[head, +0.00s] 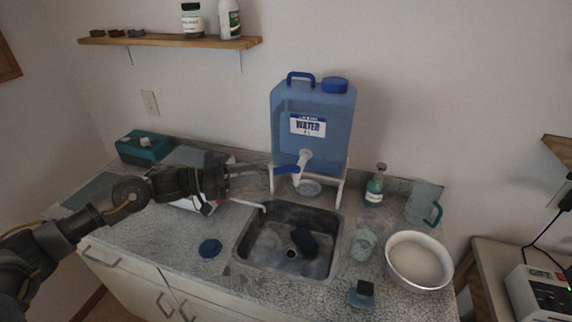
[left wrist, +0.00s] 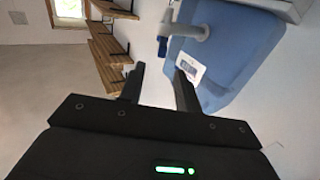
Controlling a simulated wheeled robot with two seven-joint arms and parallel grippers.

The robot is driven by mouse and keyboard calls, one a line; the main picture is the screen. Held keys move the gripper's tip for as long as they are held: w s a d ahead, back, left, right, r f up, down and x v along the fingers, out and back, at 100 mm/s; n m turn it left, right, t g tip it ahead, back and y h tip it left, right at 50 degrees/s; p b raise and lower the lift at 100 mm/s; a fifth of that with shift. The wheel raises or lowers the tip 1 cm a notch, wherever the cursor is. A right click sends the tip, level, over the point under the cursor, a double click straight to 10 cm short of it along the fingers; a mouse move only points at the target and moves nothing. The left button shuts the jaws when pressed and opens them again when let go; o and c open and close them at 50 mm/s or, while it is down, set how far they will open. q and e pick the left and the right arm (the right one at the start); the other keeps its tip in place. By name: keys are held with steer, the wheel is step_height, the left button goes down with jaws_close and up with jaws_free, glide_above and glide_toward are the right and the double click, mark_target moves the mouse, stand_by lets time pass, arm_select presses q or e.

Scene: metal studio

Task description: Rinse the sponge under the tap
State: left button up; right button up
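A dark blue block, which looks like the sponge (head: 307,243), lies in the grey sink (head: 262,250), right of the drain. The tap (head: 303,160) is a white spout with a blue lever (head: 287,169) on the front of a blue water container (head: 312,110), above the sink's back edge. In the left wrist view the tap (left wrist: 188,32) and blue lever (left wrist: 163,47) show beyond the fingers. My left gripper (head: 268,171) is at the left of the lever, pointing at it; contact cannot be told. Its fingers (left wrist: 160,85) are apart with nothing between them. My right gripper is out of view.
A glass (head: 363,244), a white bowl (head: 419,261), a teal bottle (head: 374,188) and a clear jug (head: 424,202) stand right of the sink. A dark blue round item (head: 210,248) lies on open counter at the left. A teal box (head: 143,147) stands at the back left.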

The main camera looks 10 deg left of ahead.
mark_target(286, 167)
arm_select(q)
steer(key=p+x, duration=0.3)
steer(key=x, duration=0.5)
steer(key=shift+w+d+r, duration=0.15)
steer(key=shift+w+d, duration=0.05)
steer(key=shift+d, duration=0.1)
steer(key=shift+w+d+p, duration=0.4)
steer(key=shift+d+p, duration=0.05)
steer(key=shift+d, duration=0.15)
jaws_close()
steer(key=shift+f, duration=0.2)
